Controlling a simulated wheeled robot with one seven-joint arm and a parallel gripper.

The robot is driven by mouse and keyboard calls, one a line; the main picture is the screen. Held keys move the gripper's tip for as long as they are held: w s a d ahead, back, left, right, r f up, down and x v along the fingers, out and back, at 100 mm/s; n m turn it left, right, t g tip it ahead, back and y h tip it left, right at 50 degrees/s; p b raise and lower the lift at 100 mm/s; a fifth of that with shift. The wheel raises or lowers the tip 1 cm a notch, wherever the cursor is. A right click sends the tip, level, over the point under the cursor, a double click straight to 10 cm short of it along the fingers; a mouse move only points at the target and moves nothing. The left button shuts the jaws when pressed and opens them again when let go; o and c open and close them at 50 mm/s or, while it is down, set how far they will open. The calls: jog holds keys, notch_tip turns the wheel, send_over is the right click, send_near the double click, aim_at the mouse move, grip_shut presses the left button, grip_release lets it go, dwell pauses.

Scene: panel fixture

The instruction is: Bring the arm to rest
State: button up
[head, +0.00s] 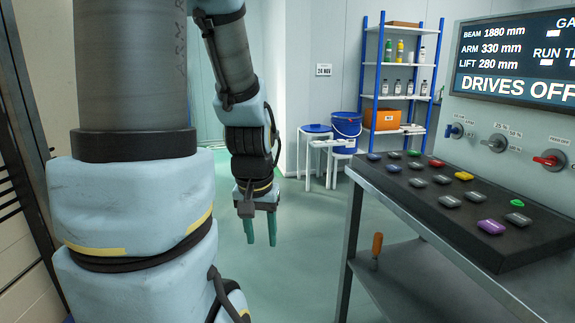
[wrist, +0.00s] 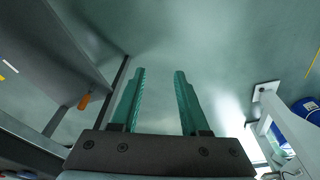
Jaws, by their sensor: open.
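My gripper (head: 261,229) hangs down at the end of my arm, near the middle of the head view, with its green fingers pointing at the floor. It is left of the panel bench and apart from it. In the wrist view my gripper (wrist: 157,85) shows two green fingers spread apart with only bare floor between them. It is open and empty. My arm's upper links fill the left of the head view and hide what is behind them.
The bench with the button console (head: 440,192) stands at right, below a screen (head: 520,58) reading "DRIVES OFF". An orange-handled tool (head: 376,245) is at its lower shelf. A blue bucket (head: 346,128), white stools and a blue shelf rack (head: 372,70) stand behind. Floor around my gripper is clear.

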notch_tip(320, 180, up, 14)
jog(key=s+a+p, duration=0.1)
jog(key=p, duration=1.2)
jog(key=shift+f+n+p, duration=0.25)
jog(key=shift+n+p, duration=0.05)
jog(key=shift+a, duration=0.1)
dwell(0.9)
